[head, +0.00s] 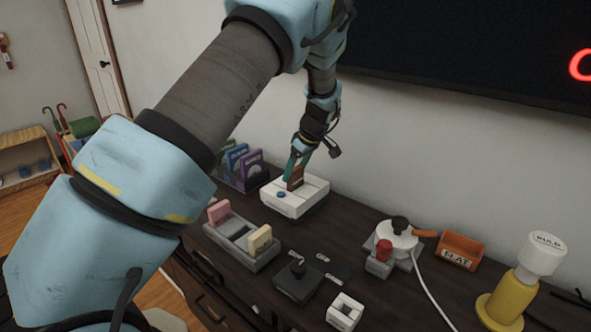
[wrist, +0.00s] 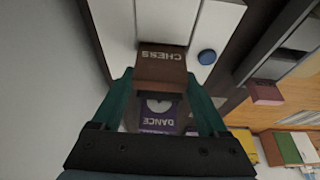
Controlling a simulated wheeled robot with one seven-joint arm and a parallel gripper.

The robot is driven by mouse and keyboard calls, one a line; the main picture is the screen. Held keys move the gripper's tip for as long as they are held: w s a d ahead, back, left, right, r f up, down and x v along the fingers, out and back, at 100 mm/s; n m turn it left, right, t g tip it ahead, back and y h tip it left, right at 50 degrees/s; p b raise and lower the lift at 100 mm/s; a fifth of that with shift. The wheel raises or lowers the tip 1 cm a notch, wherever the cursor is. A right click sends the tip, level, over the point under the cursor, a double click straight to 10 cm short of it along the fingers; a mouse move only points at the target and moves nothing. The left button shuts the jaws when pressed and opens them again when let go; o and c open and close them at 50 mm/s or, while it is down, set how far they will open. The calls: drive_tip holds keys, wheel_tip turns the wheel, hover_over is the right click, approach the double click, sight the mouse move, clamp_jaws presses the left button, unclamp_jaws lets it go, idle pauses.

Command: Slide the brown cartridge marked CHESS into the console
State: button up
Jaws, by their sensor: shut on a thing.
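The brown cartridge marked CHESS (wrist: 160,75) is between the two teal fingers of my gripper (wrist: 162,85) in the wrist view. My gripper is shut on it. In the head view the cartridge (head: 295,178) stands upright over the top of the white console (head: 305,203), with my gripper (head: 298,162) above it. The console also shows in the wrist view (wrist: 213,32), with its blue button (wrist: 207,57). The cartridge's lower end meets the console's top in the picture; I cannot tell how deep it sits in the slot.
A dark rack (head: 228,176) with several cartridges stands left of the console, against the wall. A grey tray (head: 240,248) with a pink and a yellow cartridge lies in front.

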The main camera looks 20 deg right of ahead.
drive_tip(key=shift+f+b, duration=0.5)
drive_tip(key=shift+f, duration=0.3)
drive_tip(key=o, duration=1.2)
drive_tip(key=shift+o, duration=0.2)
drive_tip(key=shift+r, duration=0.1)
drive_tip(key=b+v, duration=0.2)
drive_tip(key=v, duration=0.8)
drive_tip(key=shift+r, duration=0.35)
drive_tip(key=shift+s+d, duration=0.1)
drive_tip(key=shift+s, duration=0.05)
drive_tip(key=a+m+g+h, duration=0.1)
drive_tip(key=a+m+g, duration=0.1)
drive_tip(key=a, duration=1.8)
drive_tip(key=s+a+f+m, duration=0.1)
drive_tip(key=s+a+m, duration=0.1)
drive_tip(key=s+a, duration=0.5)
drive_tip(key=s+a+m+h, duration=0.1)
drive_tip(key=s+a+m, duration=0.1)
drive_tip(key=s+a, duration=0.5)
drive_tip(key=a, duration=0.5)
drive_tip(key=shift+f+m, duration=0.3)
drive_tip(key=shift+f, duration=0.05)
